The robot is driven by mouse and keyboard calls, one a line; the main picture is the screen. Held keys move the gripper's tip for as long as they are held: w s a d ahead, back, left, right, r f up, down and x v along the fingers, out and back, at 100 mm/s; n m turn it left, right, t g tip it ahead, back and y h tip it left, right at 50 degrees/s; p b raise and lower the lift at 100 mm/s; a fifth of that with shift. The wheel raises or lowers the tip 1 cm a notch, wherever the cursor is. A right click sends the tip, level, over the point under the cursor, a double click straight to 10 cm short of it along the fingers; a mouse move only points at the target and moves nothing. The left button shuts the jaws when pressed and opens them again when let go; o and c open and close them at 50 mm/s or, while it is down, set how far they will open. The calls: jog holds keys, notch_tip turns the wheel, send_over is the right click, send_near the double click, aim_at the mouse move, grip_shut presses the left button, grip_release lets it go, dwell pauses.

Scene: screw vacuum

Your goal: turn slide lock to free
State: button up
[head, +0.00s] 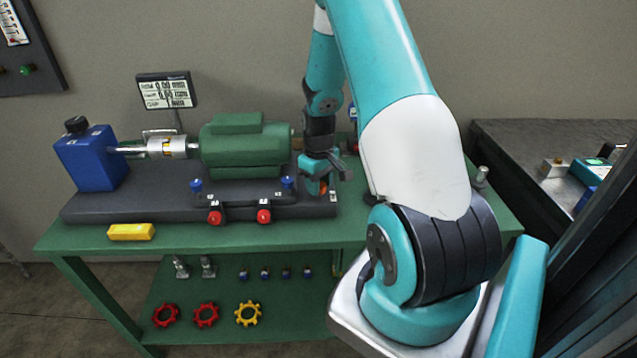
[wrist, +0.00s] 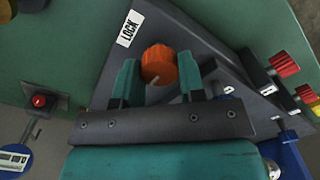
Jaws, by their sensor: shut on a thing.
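The slide lock is an orange round knob (wrist: 159,62) on the dark base plate (wrist: 215,65), beside a white label reading LOCK (wrist: 130,28). A pale mark shows on the knob's lower side in the wrist view. My gripper (wrist: 158,78) has one teal finger on each side of the knob and is shut on it. In the head view my gripper (head: 323,182) is at the right end of the base plate (head: 130,205), pointing down. Only a small bit of the knob (head: 323,188) shows there, with the rest hidden by the fingers.
The green motor (head: 240,145) and blue block (head: 92,158) stand on the base plate left of my gripper. Red knobs (head: 264,216) line its front edge. A yellow block (head: 132,232) lies on the green bench (head: 200,240). A display (head: 167,90) stands behind.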

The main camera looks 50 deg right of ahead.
jog(key=shift+s, duration=0.1)
dwell(0.5)
jog(key=o, duration=0.9)
jog(key=shift+o, duration=0.2)
notch_tip(320, 180, up, 17)
jog(key=b, duration=0.1)
jog(key=shift+r, duration=0.2)
